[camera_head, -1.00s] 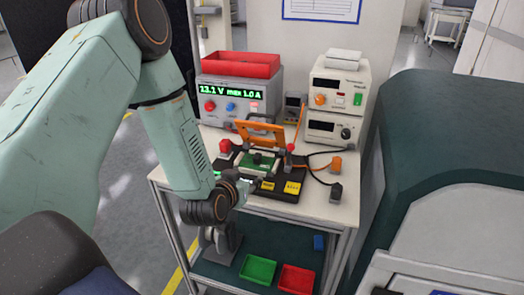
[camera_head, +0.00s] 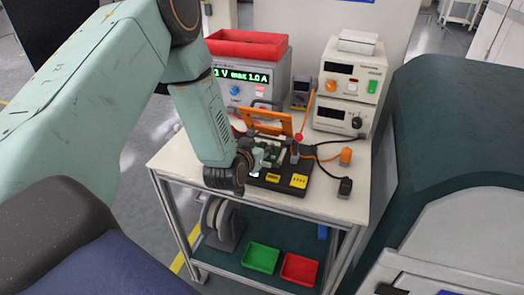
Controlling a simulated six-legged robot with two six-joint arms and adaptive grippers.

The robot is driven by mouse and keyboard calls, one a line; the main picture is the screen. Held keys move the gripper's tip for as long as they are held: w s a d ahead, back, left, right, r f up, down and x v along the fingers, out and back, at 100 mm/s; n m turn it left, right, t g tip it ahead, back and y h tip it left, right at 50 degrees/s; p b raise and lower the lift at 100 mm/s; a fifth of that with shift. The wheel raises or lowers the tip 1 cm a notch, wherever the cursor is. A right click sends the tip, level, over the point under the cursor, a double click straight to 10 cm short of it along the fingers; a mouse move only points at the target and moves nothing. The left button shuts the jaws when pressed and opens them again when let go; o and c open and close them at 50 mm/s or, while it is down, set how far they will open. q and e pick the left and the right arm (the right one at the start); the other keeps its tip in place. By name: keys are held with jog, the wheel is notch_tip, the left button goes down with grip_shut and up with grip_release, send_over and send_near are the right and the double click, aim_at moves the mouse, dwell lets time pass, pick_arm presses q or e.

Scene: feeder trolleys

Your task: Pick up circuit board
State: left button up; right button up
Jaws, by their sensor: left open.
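The green circuit board (camera_head: 283,155) sits in a black test fixture (camera_head: 291,184) with an orange hinged frame (camera_head: 268,124) raised behind it. The board is partly hidden by my left wrist and gripper. My left gripper (camera_head: 264,158) is open and is at the board's left front side. It overlaps the board in the picture, and I cannot tell whether it touches it. My right gripper is not in view.
The fixture stands on a white trolley top (camera_head: 325,204). A power supply (camera_head: 262,78) with a red tray (camera_head: 246,44) and stacked instruments (camera_head: 345,85) stand behind. A green bin (camera_head: 261,257) and a red bin (camera_head: 299,269) are on the lower shelf. Cables run at right.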

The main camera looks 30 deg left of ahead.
pick_arm(q)
jog(key=shift+w+d+f, duration=0.1)
jog(key=shift+w+d, duration=0.15)
jog(key=shift+w, duration=0.4)
jog(key=shift+w+a+f, duration=0.3)
jog(key=shift+a+f, duration=0.05)
jog(key=shift+a, duration=0.2)
jog(key=shift+c, duration=0.2)
jog(key=shift+d+r, duration=0.2)
jog(key=shift+d, duration=0.2)
jog(key=c, duration=0.5)
jog(key=shift+s, duration=0.1)
jog(key=shift+c, duration=0.5)
jog(key=shift+a+f, duration=0.1)
jog(key=shift+a, duration=0.2)
grip_shut()
jog(key=shift+d, duration=0.1)
